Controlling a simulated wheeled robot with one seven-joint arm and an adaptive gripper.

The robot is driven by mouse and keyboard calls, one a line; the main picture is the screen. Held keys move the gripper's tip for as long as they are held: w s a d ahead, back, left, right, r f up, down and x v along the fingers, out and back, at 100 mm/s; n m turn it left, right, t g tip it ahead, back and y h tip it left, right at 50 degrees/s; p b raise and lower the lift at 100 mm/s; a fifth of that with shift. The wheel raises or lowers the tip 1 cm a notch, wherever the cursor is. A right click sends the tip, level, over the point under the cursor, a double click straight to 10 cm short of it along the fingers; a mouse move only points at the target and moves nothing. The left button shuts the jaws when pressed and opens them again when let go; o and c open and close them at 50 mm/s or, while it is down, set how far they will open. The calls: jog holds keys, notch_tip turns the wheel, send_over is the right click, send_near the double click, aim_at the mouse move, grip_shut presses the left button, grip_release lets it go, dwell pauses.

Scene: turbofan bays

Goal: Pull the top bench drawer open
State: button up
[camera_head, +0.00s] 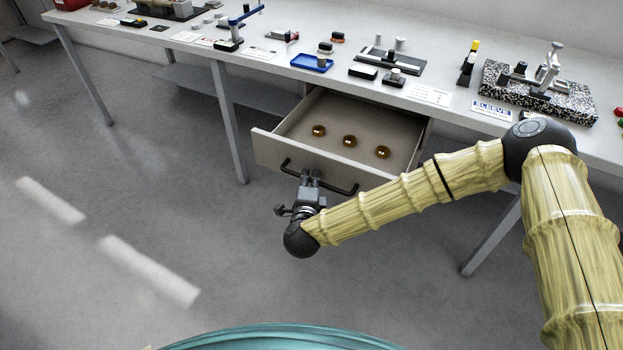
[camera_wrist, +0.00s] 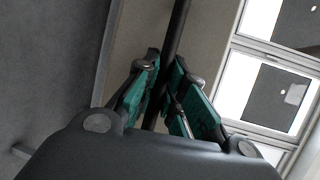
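The top bench drawer (camera_head: 285,150) is pulled well out from under the bench top, and its inside shows. Three round brass-coloured pieces (camera_head: 349,141) lie in a row on its floor. A black bar handle (camera_head: 340,188) runs along the drawer's front; it also shows as a dark bar in the wrist view (camera_wrist: 179,25). My gripper (camera_head: 310,176) is at the middle of the handle, in front of the drawer. In the wrist view its green-padded fingers (camera_wrist: 168,72) lie on both sides of the bar and close on it. The exact contact is partly hidden.
The long bench (camera_head: 450,70) carries small fixtures, a blue tray (camera_head: 312,62), labels and a speckled block (camera_head: 540,95). Bench legs (camera_head: 228,125) stand left of the drawer. The grey floor at the left and in front is clear.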

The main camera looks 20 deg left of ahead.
jog(key=o, duration=0.5)
jog(key=shift+c, duration=0.2)
jog(key=shift+s, duration=0.15)
jog(key=v, duration=1.1)
jog(key=shift+s, duration=0.35)
jog(key=shift+d+r, duration=0.1)
jog(key=shift+d, duration=0.05)
jog(key=s+d+f+n+g+p, duration=0.1)
jog(key=s+d+f+n+g, duration=0.35)
jog(key=d+f, duration=0.45)
jog(key=s+d+f+n+g+p, duration=0.1)
jog(key=s+d+f+n+g, duration=0.25)
jog(key=d+f+n, duration=0.35)
jog(key=s+d+f+n+g+h, duration=0.1)
jog(key=s+d+g, duration=0.1)
jog(key=s+d, duration=0.3)
jog(key=s+d+f+n+g+h+p, duration=0.1)
jog(key=s+d, duration=0.4)
jog(key=d, duration=0.9)
jog(key=s+d+f+n+g+h, duration=0.1)
jog(key=s+d+f+g+h, duration=0.1)
jog(key=d, duration=0.8)
jog(key=s+g+h, duration=0.1)
jog(key=s+g, duration=0.1)
jog(key=s, duration=0.1)
jog(key=shift+s, duration=0.3)
